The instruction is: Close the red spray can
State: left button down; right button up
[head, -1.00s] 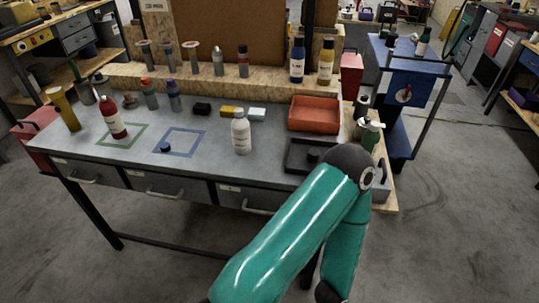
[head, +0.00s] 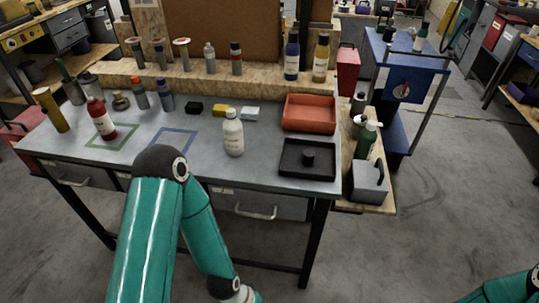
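The red spray can (head: 103,122) stands upright on the grey workbench at the left, at the green square outline (head: 122,143). It has a pale label; its top is too small to tell whether a cap sits on it. The blue square outline (head: 187,133) is to its right and partly hidden by my teal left arm. A small dark round piece (head: 308,157) sits in the black tray (head: 290,170) at the bench's right. My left arm's elbow is in front of the bench; its gripper is out of frame. My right gripper is also out of frame; only part of that arm shows at lower right.
A white bottle (head: 233,135) stands mid-bench. An orange tray (head: 310,113) is behind the black tray. Several bottles and cans stand along the back and left. A green bottle (head: 365,141) and a grey box (head: 368,182) are on the right side shelf.

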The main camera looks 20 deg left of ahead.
aim_at(96, 109)
jog(key=z, duration=0.95)
jog(key=i, duration=0.1)
jog(key=u, duration=1.65)
jog(key=k, duration=0.6)
jog(key=u, duration=0.2)
jog(key=i, duration=0.6)
jog(key=z, duration=0.15)
jog(key=k, duration=0.6)
jog(key=u, duration=0.15)
jog(key=i, duration=0.5)
